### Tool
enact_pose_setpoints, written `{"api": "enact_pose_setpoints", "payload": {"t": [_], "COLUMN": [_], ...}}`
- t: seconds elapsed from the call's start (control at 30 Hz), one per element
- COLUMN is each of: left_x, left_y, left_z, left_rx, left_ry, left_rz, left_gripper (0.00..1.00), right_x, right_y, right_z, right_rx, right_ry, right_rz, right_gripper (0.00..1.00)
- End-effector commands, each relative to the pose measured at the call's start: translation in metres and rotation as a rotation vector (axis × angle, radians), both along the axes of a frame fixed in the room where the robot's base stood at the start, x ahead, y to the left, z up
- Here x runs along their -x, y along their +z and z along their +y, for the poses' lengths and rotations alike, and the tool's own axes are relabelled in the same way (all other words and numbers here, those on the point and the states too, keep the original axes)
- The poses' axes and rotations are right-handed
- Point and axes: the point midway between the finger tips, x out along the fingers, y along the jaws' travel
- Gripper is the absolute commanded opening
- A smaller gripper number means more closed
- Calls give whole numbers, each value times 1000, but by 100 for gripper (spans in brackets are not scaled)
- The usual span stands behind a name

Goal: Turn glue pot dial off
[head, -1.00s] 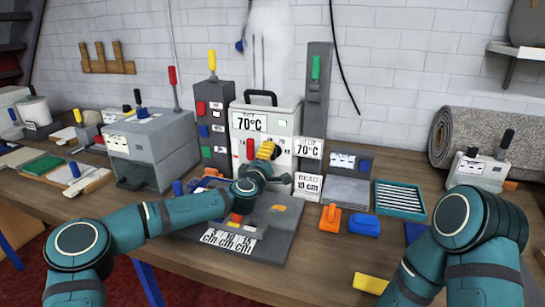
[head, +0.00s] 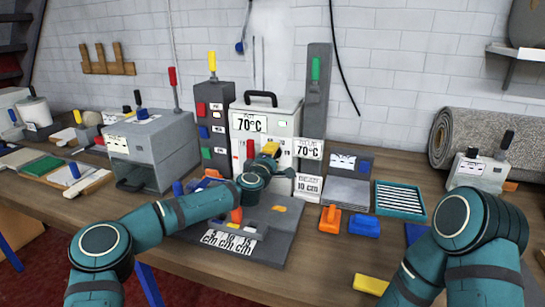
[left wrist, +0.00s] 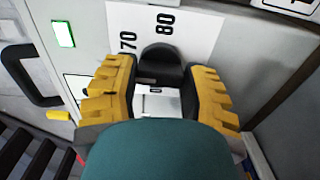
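The glue pot (head: 281,121) is a pale box with a black top handle and a 70°C display, at the back middle of the bench. Its black dial (left wrist: 161,66) shows in the left wrist view against a white scale marked 70 and 80. My left gripper (head: 268,151) is at the pot's front; its yellow fingers (left wrist: 160,85) stand apart, one on each side of the dial. I cannot tell whether they touch it. In the head view the gripper hides the dial. My right arm is at the right; its gripper is out of view.
A lit green lamp (left wrist: 63,34) is on the pot. A dark post with a green lever (head: 316,85) stands right of it, and a dark switch column (head: 213,120) left. Orange (head: 331,219) and blue (head: 365,225) tools lie in front. A yellow block (head: 370,284) lies near the front edge.

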Motion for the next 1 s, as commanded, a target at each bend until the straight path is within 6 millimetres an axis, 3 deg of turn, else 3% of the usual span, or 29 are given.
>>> {"api": "enact_pose_setpoints", "payload": {"t": [0.17,0.5,0.83,0.87,0.9,0.93,1.0], "left_x": [0,0,0,0,0,0,0], "left_y": [1,1,1,1,1,1,1], "left_z": [0,1,1,1,1,1,1], "left_rx": [54,332,356,356,355,355,355], "left_ry": [1,2,2,2,2,2,2], "left_rz": [16,107,114,114,114,114,114], "left_gripper": [10,10,10,51,66,76,78], "right_x": [0,0,0,0,0,0,0], "right_y": [0,0,0,0,0,0,0], "right_z": [0,0,0,0,0,0,0], "right_rx": [0,0,0,0,0,0,0], "right_ry": [0,0,0,0,0,0,0], "right_rz": [0,0,0,0,0,0,0], "right_gripper": [93,93,93,93,93,93,93]}}
